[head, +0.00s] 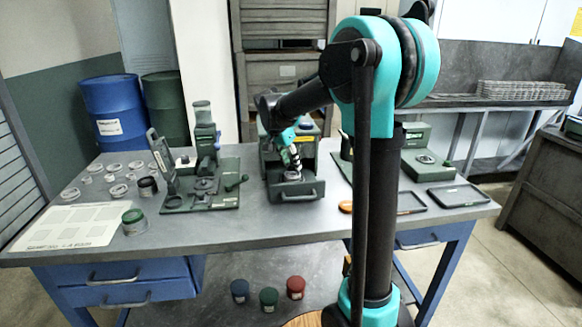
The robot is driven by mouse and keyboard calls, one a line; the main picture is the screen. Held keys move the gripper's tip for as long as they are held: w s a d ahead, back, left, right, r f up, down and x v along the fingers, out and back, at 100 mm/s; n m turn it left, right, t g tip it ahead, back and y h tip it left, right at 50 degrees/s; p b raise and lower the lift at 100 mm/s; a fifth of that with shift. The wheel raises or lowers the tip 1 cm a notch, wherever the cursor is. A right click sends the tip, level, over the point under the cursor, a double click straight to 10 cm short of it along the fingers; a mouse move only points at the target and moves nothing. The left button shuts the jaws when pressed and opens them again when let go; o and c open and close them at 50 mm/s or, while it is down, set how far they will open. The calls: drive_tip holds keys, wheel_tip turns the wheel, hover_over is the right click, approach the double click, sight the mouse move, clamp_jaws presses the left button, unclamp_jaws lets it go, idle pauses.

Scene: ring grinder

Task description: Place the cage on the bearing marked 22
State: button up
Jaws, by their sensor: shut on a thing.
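My gripper (295,163) points down into the open drawer (290,193) of a small green cabinet at the middle of the table. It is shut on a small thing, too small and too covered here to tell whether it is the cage. A pale round part (292,176) shows just under the fingertips. Several pale metal rings lie at the table's left, among them one at the front (119,191) and one farther back (104,168). No number 22 can be read on any of them.
A green press (205,150) on a plate with a lever stands left of the cabinet. A marked white sheet (68,227) and a green-lidded jar (133,220) are at front left. Right of my arm are a green device (418,150) and a dark tray (458,195).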

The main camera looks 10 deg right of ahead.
drive_tip(key=shift+f, duration=1)
drive_tip(key=shift+f, duration=0.15)
drive_tip(key=o, duration=0.7)
drive_tip(key=v, duration=1.2)
drive_tip(key=shift+r, duration=0.2)
